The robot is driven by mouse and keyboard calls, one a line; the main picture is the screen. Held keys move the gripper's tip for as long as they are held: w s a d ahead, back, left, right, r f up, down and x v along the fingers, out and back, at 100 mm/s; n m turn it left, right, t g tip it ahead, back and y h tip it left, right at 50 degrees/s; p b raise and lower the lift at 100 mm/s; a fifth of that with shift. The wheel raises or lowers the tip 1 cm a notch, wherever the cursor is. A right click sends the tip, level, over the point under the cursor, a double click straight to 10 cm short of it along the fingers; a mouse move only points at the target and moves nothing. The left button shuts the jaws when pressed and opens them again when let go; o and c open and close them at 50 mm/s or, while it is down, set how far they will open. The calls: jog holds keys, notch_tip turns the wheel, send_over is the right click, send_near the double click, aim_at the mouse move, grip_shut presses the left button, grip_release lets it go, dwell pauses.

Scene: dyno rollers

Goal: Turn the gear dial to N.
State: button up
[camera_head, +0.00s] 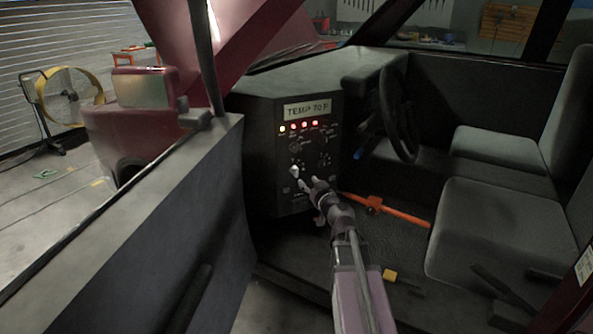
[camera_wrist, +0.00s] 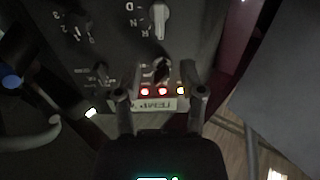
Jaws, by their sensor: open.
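The gear dial is a pale elongated knob (camera_wrist: 160,22) on the dark control panel. In the head view the pale knob (camera_head: 297,173) is low on the panel. My gripper (camera_wrist: 156,84) is open, its fingers apart and empty, with the knob beyond the fingertips. In the head view my gripper (camera_head: 313,184) is just right of and below the knob.
A TEMP 70 F display (camera_head: 307,109) and several lit lamps sit above on the panel. Smaller dark knobs (camera_wrist: 76,27) are nearby. The steering wheel (camera_head: 398,112) is to the right, an orange bar (camera_head: 405,216) lies low, and the open door (camera_head: 170,230) is left.

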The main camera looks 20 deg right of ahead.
aim_at(297, 169)
jog(key=w, duration=0.9)
jog(key=shift+w+a, duration=0.2)
jog(key=shift+a, duration=0.05)
jog(key=shift+s, duration=0.1)
grip_shut()
